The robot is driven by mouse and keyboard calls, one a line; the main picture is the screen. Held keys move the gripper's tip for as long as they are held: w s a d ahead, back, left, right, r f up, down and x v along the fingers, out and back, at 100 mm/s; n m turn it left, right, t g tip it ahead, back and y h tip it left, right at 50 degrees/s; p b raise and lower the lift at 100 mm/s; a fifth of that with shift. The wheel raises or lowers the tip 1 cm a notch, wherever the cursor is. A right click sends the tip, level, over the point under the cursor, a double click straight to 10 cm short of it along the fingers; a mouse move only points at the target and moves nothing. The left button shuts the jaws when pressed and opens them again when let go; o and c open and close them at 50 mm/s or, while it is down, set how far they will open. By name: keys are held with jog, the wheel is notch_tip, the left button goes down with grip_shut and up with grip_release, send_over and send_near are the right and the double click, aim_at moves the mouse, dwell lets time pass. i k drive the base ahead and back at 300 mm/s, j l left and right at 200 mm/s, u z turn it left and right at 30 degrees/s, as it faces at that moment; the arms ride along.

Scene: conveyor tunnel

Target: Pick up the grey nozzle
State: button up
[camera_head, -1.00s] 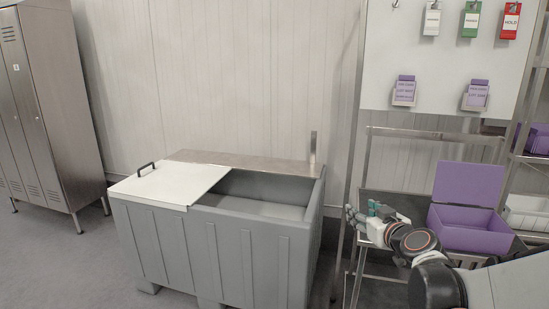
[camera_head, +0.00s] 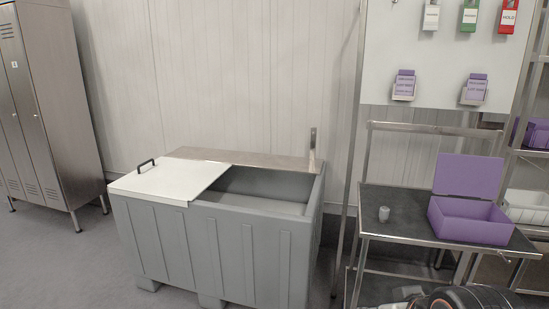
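A small grey cylindrical piece, which looks like the grey nozzle (camera_head: 384,213), stands on the dark top of the metal side table (camera_head: 408,205), left of the purple box. Nothing touches it. My arm shows only at the bottom right edge of the picture, below the table top and in front of it. My gripper's fingers are out of the frame, so I cannot see whether they are open or shut.
An open purple box (camera_head: 470,222) with its lid up stands on the table's right. A grey bin (camera_head: 215,248) with a white sliding lid (camera_head: 170,181) stands to the left. A shelf rack with a white basket (camera_head: 526,207) is at right.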

aim_at(383, 212)
jog(key=i+l, duration=0.15)
jog(key=i, duration=0.3)
jog(key=i+l, duration=0.1)
jog(key=i, duration=0.35)
jog(key=i+l, duration=0.15)
jog(key=i, duration=0.3)
